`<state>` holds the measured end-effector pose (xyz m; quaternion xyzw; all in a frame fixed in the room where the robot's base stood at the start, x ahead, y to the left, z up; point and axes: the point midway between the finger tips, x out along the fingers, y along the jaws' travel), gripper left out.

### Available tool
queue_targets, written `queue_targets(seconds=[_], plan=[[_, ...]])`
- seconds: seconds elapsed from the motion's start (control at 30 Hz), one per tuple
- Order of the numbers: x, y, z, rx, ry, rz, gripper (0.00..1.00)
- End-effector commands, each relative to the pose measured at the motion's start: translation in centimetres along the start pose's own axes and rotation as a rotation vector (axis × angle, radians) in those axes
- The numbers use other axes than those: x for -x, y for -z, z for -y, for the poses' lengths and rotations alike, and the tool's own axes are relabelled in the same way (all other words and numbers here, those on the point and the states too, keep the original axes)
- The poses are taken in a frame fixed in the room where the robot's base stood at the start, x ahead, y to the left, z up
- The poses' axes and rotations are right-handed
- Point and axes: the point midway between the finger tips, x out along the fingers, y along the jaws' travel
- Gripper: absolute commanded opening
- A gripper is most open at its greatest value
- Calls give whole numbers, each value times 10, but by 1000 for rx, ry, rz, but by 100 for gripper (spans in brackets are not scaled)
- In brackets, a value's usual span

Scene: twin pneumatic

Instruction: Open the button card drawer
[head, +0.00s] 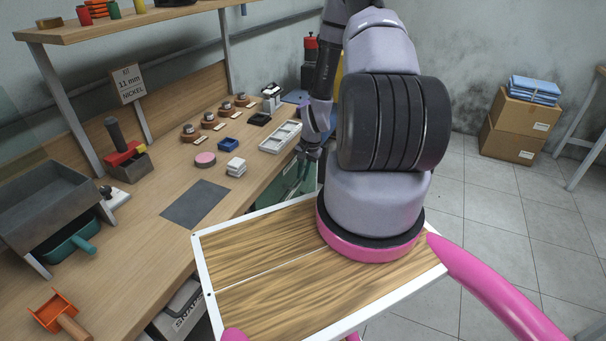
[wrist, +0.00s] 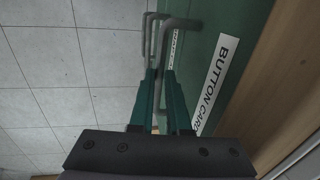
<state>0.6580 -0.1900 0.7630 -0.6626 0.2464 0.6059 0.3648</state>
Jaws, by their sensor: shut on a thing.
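The button card drawer has a green front (wrist: 207,55) with a white label reading "BUTTON CARD" (wrist: 215,80) in the wrist view. A grey bar handle (wrist: 178,23) stands out from that front. My gripper (wrist: 162,82) reaches the nearest handle with its teal fingers on either side of the bar, and is shut on it. In the head view my gripper (head: 308,152) is at the bench's front edge, beside the green drawer unit (head: 291,197), which is partly hidden by my arm and my wooden top. I cannot tell whether the drawer stands out at all.
The wooden workbench (head: 150,225) holds a white tray (head: 281,136), a grey mat (head: 195,204), a blue box (head: 229,144) and several small items. Further grey handles sit beyond the held one. Tiled floor (head: 500,215) is free at right, with cardboard boxes (head: 512,145) behind.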

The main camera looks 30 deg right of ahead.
Motion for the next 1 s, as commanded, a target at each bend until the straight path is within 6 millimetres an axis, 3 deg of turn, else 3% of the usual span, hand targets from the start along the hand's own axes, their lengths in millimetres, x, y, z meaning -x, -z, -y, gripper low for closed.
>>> queue_targets(seconds=[0.8, 1.0], plan=[[0, 0, 0, 0, 1, -1, 0], [2, 1, -8, -3, 0, -1, 0]])
